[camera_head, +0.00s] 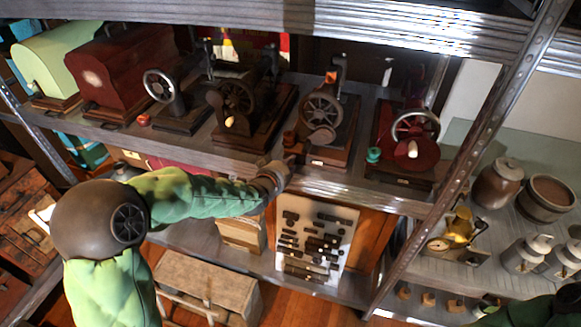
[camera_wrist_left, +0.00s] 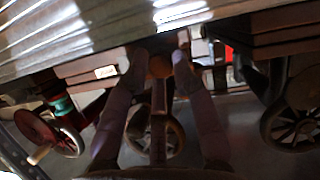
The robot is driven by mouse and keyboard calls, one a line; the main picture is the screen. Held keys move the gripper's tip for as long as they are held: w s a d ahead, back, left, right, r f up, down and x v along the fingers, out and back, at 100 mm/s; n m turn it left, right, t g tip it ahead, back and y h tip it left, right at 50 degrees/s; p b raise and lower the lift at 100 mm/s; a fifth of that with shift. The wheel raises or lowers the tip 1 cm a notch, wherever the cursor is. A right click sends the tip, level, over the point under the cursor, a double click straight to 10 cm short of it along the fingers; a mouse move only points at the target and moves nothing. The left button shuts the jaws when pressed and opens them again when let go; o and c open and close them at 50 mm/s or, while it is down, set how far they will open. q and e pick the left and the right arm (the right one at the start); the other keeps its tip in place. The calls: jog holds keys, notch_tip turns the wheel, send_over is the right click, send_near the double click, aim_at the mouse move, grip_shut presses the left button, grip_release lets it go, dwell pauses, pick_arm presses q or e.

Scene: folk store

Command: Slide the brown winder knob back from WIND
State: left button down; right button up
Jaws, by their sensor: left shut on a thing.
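The brown winder knob (camera_wrist_left: 160,67) shows as a small round knob between my left fingertips in the left wrist view. It sits at the front left of a dark sewing machine (camera_head: 322,112) with a spoked handwheel, on a wooden base with a small pale label. My left gripper (camera_head: 291,154) reaches up to the shelf's front edge and is shut on the knob; its fingers flank it in the left wrist view (camera_wrist_left: 160,58). In the head view the fingers and knob are dark and hard to separate. The WIND marking cannot be read. My right gripper is out of view.
A red sewing machine (camera_head: 408,142) with a teal knob (camera_head: 374,155) stands to the right. Another dark machine (camera_head: 240,97) stands close on the left. The metal shelf edge (camera_head: 345,188) runs just below the gripper, and a slanted post (camera_head: 478,135) stands farther right.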

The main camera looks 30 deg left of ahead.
pick_arm(q)
jog(key=c, duration=1.3)
grip_release()
jog(key=shift+a, duration=0.3)
jog(key=shift+c, duration=0.2)
jog(key=shift+s+a, duration=0.1)
jog(key=shift+r, duration=0.1)
jog(key=v, duration=1.2)
